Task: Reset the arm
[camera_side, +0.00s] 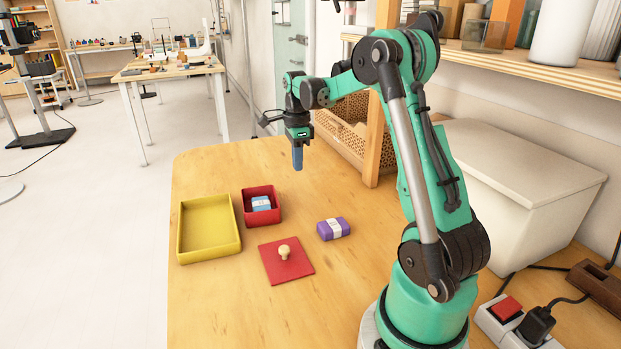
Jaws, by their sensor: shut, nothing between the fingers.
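My gripper (297,158) is shut and empty, pointing down above the far part of the wooden table. It is apart from everything below it. A red box (247,217) stands open on the table with a blue, white-banded block (261,203) inside. A red square lid (300,265) with a pale round knob lies flat in front of it. A purple block (342,227) with a white band lies on the table right of the box. A yellow open tray (181,236) stands left of the red box and looks empty.
A wicker basket (344,128) and a wooden post (375,145) stand behind my gripper. A shelf (560,68) and a lidded white bin (530,205) are on the right. A power strip (497,322) with cables lies front right. The table's front left is clear.

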